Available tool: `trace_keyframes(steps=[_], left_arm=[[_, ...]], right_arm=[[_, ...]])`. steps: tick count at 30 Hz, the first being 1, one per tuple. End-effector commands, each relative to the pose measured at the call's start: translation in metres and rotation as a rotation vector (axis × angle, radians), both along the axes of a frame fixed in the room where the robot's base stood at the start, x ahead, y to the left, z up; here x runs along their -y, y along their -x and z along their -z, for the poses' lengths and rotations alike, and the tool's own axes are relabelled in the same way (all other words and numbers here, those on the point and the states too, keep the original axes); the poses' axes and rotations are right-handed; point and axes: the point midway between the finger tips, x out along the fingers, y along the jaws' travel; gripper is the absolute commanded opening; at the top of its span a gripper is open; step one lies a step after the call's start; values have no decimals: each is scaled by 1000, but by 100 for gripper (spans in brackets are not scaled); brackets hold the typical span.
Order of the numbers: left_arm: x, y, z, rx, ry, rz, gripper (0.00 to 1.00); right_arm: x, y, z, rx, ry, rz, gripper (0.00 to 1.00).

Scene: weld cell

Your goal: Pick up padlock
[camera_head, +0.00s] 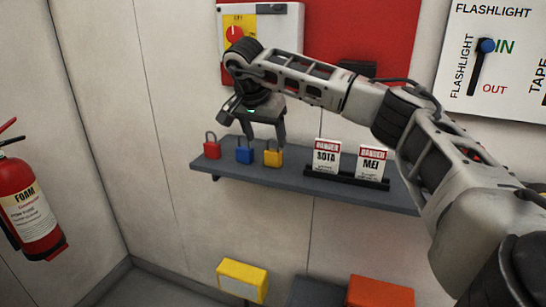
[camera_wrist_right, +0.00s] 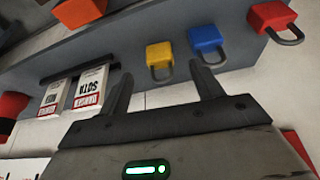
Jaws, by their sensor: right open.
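Three padlocks stand in a row on the grey shelf (camera_head: 225,169): red (camera_head: 211,150), blue (camera_head: 244,155) and yellow (camera_head: 273,158), shackles up. My right gripper (camera_head: 265,141) is open and empty, just above the blue and yellow padlocks in the head view. In the right wrist view the yellow padlock (camera_wrist_right: 159,54) appears between the two open fingers (camera_wrist_right: 162,76), beyond their tips. The blue padlock (camera_wrist_right: 206,38) is near the right finger, and the red one (camera_wrist_right: 268,14) is farther right. My left gripper is not in view.
Two danger tags stand in a black holder (camera_head: 346,178) right of the padlocks. A switch box with a red knob (camera_head: 235,34) hangs on the wall above. A fire extinguisher (camera_head: 30,205) is at left. Yellow (camera_head: 242,276) and orange (camera_head: 380,292) boxes sit below the shelf.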

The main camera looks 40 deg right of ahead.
Motion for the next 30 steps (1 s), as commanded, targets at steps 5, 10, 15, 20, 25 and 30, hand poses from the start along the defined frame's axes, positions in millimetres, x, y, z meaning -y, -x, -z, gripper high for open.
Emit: trace_keyframes(steps=[5,10,15,20,25,30], left_arm=[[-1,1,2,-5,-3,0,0],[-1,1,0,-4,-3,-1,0],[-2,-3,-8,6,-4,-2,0],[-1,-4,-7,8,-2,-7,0],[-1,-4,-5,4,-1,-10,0],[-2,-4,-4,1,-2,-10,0]], right_arm=[[8,-3,20,-1,0,0,65],[14,-5,29,-1,-1,3,65],[29,-8,50,-2,0,3,65],[34,-11,66,0,-1,1,65],[34,-11,69,1,-2,-1,65],[34,-11,69,1,-2,-1,43]])
